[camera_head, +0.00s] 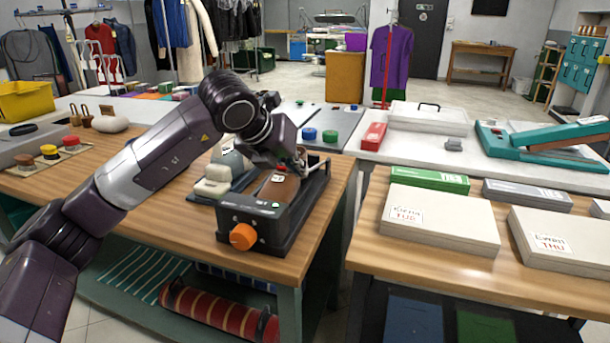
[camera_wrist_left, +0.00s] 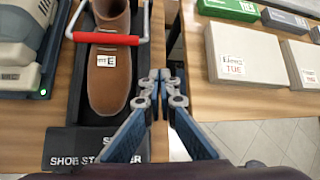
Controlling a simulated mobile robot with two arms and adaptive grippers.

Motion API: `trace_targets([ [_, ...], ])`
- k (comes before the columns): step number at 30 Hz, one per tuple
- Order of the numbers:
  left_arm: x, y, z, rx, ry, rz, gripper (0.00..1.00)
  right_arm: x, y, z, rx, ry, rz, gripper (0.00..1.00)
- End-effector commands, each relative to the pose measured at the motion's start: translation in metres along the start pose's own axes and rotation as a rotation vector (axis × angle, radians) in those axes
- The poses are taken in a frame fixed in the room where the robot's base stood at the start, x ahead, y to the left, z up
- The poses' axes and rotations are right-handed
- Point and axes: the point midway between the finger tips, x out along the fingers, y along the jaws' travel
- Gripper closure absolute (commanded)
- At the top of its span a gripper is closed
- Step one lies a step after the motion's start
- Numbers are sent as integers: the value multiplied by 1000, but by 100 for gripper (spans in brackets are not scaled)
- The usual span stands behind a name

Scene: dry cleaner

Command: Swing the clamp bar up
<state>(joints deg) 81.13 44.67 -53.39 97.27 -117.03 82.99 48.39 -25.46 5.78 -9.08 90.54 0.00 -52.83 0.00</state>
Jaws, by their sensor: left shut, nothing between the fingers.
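The shoe stretcher (camera_head: 258,218) is a black open frame with an orange knob (camera_head: 243,236) on its front; it stands on the wooden table. A brown shoe (camera_wrist_left: 108,80) with a white tag lies in it. The clamp bar (camera_wrist_left: 106,38) has a red grip and thin metal side arms, and crosses above the shoe. In the head view my arm mostly hides the bar. My left gripper (camera_wrist_left: 160,82) is shut and empty, beside the shoe's toe and nearer the wrist camera than the red grip, apart from it in the picture. My right gripper is out of view.
A grey-green machine (camera_wrist_left: 18,45) stands close left of the stretcher. White boxes (camera_head: 440,218) and a green box (camera_head: 430,179) lie on the table to the right, across a gap. A red box (camera_head: 374,135) lies on the white counter behind.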

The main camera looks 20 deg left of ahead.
Motion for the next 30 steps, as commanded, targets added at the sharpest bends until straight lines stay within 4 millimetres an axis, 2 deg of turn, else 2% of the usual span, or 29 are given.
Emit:
trace_targets([
  [1, -5, 11, 6, -8, -9, 37, 100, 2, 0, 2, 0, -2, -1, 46],
  [5, -11, 24, 12, -19, -18, 84, 100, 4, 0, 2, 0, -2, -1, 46],
  [17, -7, 26, 11, -20, -16, 87, 100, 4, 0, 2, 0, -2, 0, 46],
  [20, 4, 26, 11, -20, -13, 87, 100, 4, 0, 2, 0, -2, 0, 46],
  [30, 64, 31, 12, -19, -14, 86, 100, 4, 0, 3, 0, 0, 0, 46],
])
